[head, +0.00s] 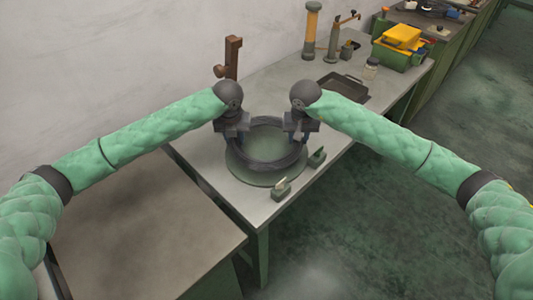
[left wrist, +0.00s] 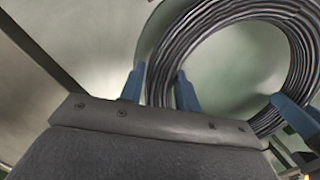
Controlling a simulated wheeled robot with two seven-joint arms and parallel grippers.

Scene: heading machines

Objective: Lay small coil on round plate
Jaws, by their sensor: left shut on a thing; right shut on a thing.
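The small coil (head: 267,164) is a ring of dark wire. It is at the round plate (head: 241,171), a greenish disc on the grey table; whether it touches the plate is hard to tell. My left gripper (head: 241,134) is shut on the left side of the coil, and my right gripper (head: 297,136) is shut on its right side. In the left wrist view the coil (left wrist: 205,25) passes between the blue fingertips of my left gripper (left wrist: 160,90). A blue finger of my right gripper (left wrist: 290,110) shows at the coil's far side. The grippers hide parts of the coil's rim.
Two small green blocks (head: 281,190) (head: 317,157) sit by the plate's front right. A dark tray (head: 342,86), a jar (head: 371,69) and a green and yellow toolbox (head: 401,46) stand behind to the right. A brown post (head: 233,57) rises behind my left gripper.

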